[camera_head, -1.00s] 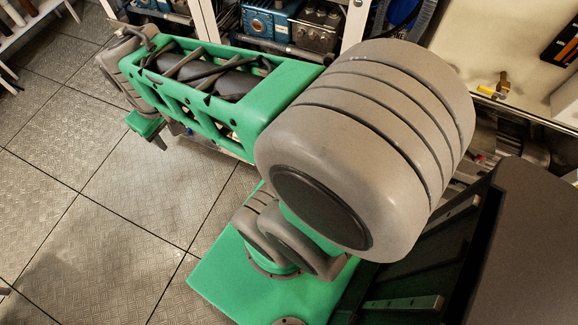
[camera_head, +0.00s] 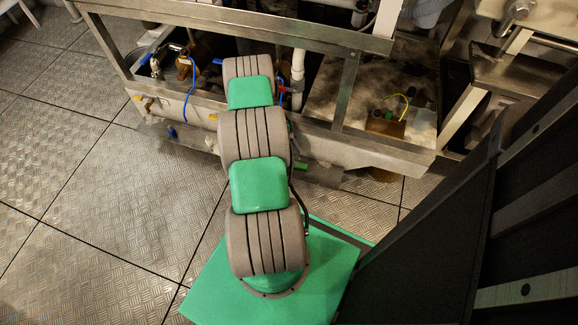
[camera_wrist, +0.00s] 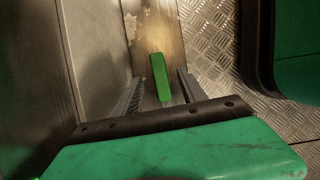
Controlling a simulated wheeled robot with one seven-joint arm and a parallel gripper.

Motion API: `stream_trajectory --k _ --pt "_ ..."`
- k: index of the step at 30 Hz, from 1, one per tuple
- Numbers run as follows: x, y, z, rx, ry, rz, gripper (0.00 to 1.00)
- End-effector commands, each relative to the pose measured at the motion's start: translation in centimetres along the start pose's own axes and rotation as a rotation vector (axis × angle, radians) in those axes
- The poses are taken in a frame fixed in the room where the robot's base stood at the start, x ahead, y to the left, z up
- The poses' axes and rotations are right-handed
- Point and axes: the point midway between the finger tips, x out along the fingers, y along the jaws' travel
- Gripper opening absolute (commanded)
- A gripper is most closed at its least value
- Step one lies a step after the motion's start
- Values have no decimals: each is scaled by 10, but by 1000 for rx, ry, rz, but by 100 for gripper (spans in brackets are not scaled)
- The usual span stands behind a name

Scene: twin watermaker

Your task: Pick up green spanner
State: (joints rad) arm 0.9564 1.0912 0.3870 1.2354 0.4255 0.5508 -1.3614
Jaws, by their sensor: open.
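The green spanner (camera_wrist: 160,77) shows in the wrist view as a plain bright green bar. It lies lengthwise on a narrow, worn brownish ledge (camera_wrist: 152,32). My gripper (camera_wrist: 160,84) is open, with one grey finger to the left of the spanner and one to the right. Gaps show between the spanner and both fingers, and its near end lies between them. How far above it the fingers are, I cannot tell. In the head view my own arm hides the gripper. A small green piece shows beside the arm there, but I cannot tell what it is.
A metal frame (camera_head: 345,88) with pipes and machinery stands at the back in the head view. In the wrist view a grey panel (camera_wrist: 97,45) rises left of the ledge. Tread-plate floor (camera_wrist: 208,40) lies to its right. Open floor (camera_head: 110,200) spreads at left.

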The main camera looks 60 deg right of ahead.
Motion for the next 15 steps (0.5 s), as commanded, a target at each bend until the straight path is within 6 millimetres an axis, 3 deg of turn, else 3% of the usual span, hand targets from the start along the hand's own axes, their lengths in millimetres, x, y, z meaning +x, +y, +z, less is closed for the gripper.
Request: stream_trajectory --k 9,15 --pt "52 1 0 0 0 -2 49" --pt "54 2 1 0 1 0 49"
